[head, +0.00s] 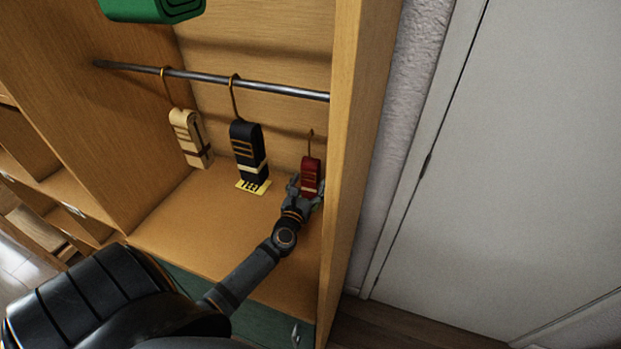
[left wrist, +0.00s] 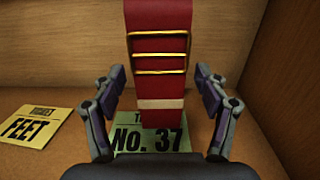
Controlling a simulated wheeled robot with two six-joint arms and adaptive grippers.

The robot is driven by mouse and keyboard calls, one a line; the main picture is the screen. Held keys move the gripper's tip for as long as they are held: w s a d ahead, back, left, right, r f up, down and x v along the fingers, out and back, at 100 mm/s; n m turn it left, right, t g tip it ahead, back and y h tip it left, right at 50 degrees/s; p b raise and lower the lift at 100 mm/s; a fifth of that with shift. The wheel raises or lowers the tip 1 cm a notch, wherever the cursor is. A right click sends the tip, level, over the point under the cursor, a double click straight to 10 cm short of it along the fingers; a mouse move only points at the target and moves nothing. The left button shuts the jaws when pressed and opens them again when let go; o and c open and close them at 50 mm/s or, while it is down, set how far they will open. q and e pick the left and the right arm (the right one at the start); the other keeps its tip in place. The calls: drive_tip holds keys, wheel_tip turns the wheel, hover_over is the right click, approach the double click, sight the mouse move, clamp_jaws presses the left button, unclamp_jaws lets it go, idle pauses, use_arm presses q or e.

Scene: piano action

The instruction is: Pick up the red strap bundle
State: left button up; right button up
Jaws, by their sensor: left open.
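The red strap bundle (head: 310,175) hangs by a hook at the right end of the wooden cabinet, close to the right side wall. In the left wrist view the red strap bundle (left wrist: 157,70) shows gold bars and a pale band. My left gripper (head: 306,188) is at the bundle's lower part. In the left wrist view its two fingers (left wrist: 160,100) stand apart, one on each side of the bundle, with gaps between them and the strap. My right gripper is not in view.
A black strap bundle (head: 247,150) and a cream one (head: 188,135) hang from the metal rod (head: 220,79) to the left. A green card (left wrist: 140,142) lies beneath the red bundle, and a yellow card (left wrist: 30,127) lies left. The cabinet's right wall (head: 345,170) is close to my gripper.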

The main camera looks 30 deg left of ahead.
use_arm(q)
drive_tip(key=x, duration=0.2)
drive_tip(key=shift+w+a+f, duration=0.1)
drive_tip(key=shift+w+f, duration=0.1)
drive_tip(key=shift+w, duration=0.1)
drive_tip(key=shift+s+r, duration=0.1)
drive_tip(key=shift+s, duration=0.1)
drive_tip(key=shift+c, duration=1.9)
drive_tip(key=c, duration=0.9)
drive_tip(key=shift+c, duration=0.7)
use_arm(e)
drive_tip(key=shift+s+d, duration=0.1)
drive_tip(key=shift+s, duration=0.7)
